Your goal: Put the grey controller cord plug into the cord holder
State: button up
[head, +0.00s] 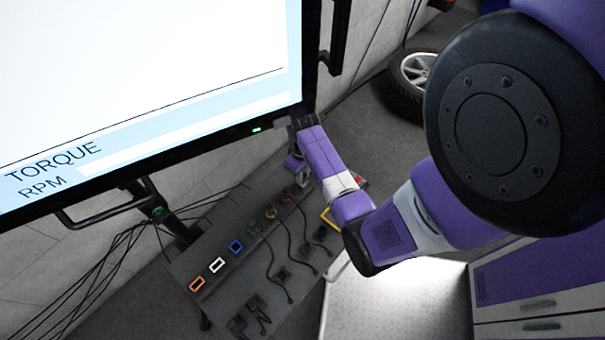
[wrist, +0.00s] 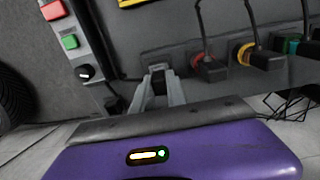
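In the wrist view my gripper (wrist: 160,82) has its two grey fingers close together near the edge of the dark bench panel. A small dark block shows between the fingers, with a pale grey edge above it. It may be the grey controller cord plug, but I cannot tell, nor whether the fingers touch it. In the head view my gripper (head: 303,178) is at the far end of the row of coloured sockets, largely hidden by my arm. I cannot clearly make out the cord holder; dark blocks (head: 282,273) with cords stand on the bench (head: 215,252).
Red-ringed (wrist: 208,66) and yellow-ringed (wrist: 262,58) plugs with black cords sit right of my gripper. A control box with a red button (wrist: 53,10) and green button (wrist: 69,42) is at left. The large monitor (head: 150,80) overhangs the bench.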

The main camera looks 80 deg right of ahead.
jog(key=shift+r, duration=0.2)
grip_shut()
jog(key=shift+r+p, duration=1.95)
jog(key=shift+p, duration=0.45)
jog(key=s+a+p, duration=0.4)
jog(key=s, duration=0.2)
jog(key=shift+s+p, duration=0.3)
jog(key=shift+s, duration=0.1)
jog(key=shift+s+d+b, duration=0.4)
jog(key=shift+s+d, duration=0.75)
jog(key=shift+d, duration=0.7)
jog(key=shift+s+d+b, duration=0.35)
jog(key=shift+s+d, duration=0.85)
jog(key=shift+d, duration=0.7)
jog(key=shift+s+d+b, duration=0.4)
jog(key=shift+s+d, duration=0.75)
jog(key=shift+d, duration=0.7)
jog(key=shift+w, duration=0.1)
